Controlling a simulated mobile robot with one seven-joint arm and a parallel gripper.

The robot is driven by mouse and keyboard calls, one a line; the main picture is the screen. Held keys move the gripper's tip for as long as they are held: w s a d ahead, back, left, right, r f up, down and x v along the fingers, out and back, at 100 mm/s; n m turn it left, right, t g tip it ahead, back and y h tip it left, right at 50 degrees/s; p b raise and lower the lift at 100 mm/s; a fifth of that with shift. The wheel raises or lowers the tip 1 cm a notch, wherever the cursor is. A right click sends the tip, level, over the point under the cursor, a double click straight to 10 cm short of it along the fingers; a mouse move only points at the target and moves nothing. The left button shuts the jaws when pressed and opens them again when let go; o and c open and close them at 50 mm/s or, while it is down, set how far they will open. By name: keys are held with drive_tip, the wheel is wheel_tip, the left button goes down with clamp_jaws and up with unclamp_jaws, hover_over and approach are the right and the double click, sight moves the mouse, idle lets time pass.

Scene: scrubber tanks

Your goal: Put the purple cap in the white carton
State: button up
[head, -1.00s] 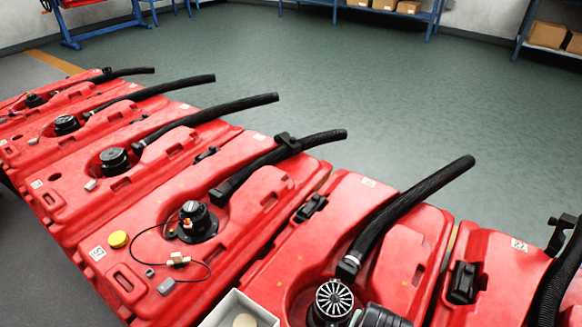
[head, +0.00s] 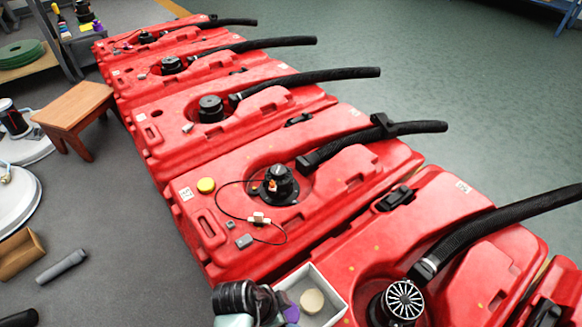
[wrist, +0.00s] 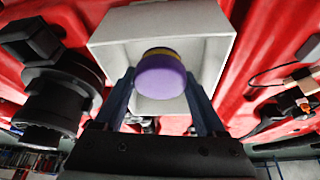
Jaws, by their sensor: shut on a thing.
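The purple cap (wrist: 160,77) is held between the two fingers of my gripper (wrist: 161,95) in the wrist view. In the head view a bit of the purple cap (head: 291,314) shows beside my gripper (head: 282,312) at the bottom edge. The white carton (wrist: 112,32) lies behind the cap in the wrist view, with its open side facing the camera. In the head view the carton (head: 334,284) sits at the near edge of a red tank, just right of my gripper. The cap overlaps the carton's opening in the wrist view; its height above the carton is unclear.
A beige round disc (head: 312,301) lies in the carton. A black finned cap (head: 403,300) stands close to the carton's right. A yellow cap (head: 206,185) and a cable (head: 222,207) lie on the red tank beyond. A wooden stool (head: 75,105) stands on the floor at left.

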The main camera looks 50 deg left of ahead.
drive_tip(key=shift+f+b, duration=1.2)
drive_tip(key=shift+f, duration=1.65)
drive_tip(key=shift+f, duration=0.15)
drive_tip(key=o, duration=1.3)
drive_tip(key=p+v, duration=0.5)
drive_tip(key=v, duration=0.7)
drive_tip(key=shift+p, duration=0.4)
